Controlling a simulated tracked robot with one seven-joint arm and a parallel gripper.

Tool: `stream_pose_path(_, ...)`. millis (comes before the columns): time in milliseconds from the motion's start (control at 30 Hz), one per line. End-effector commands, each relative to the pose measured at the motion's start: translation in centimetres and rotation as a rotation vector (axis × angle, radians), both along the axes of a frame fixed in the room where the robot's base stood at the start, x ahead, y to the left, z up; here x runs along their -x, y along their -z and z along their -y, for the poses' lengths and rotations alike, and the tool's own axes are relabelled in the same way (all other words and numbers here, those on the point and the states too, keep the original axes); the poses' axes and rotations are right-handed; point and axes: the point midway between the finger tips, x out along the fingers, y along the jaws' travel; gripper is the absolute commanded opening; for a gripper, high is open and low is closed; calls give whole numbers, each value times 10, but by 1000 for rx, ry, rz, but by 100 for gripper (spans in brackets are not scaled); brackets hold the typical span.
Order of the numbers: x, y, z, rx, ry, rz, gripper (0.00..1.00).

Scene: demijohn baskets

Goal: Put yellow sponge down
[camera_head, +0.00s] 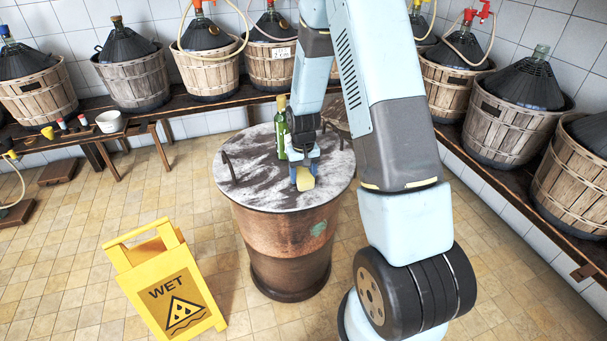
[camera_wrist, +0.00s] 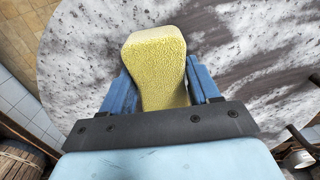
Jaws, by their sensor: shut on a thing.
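The yellow sponge (camera_wrist: 156,62) sits between the two blue fingers of my gripper (camera_wrist: 158,90) in the wrist view. In the head view my gripper (camera_head: 303,178) is shut on the sponge (camera_head: 305,183) over the right front part of the round grey-and-white top (camera_head: 250,195) of a copper-coloured vat. The sponge is low over the top; I cannot tell whether it touches. Part of the sponge is hidden by the fingers.
A green bottle (camera_head: 281,130) stands on the vat top behind my gripper. A dark handle (camera_head: 229,166) rises at the top's left. A yellow wet-floor sign (camera_head: 165,285) stands at the front left. Demijohn baskets (camera_head: 133,75) line the wall benches. The top's front left is clear.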

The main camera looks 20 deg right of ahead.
Motion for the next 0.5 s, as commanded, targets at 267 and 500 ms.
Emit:
stream_pose_path(267,0,2,0,0,1,-1,66)
stream_pose_path(500,0,2,2,0,2,-1,87)
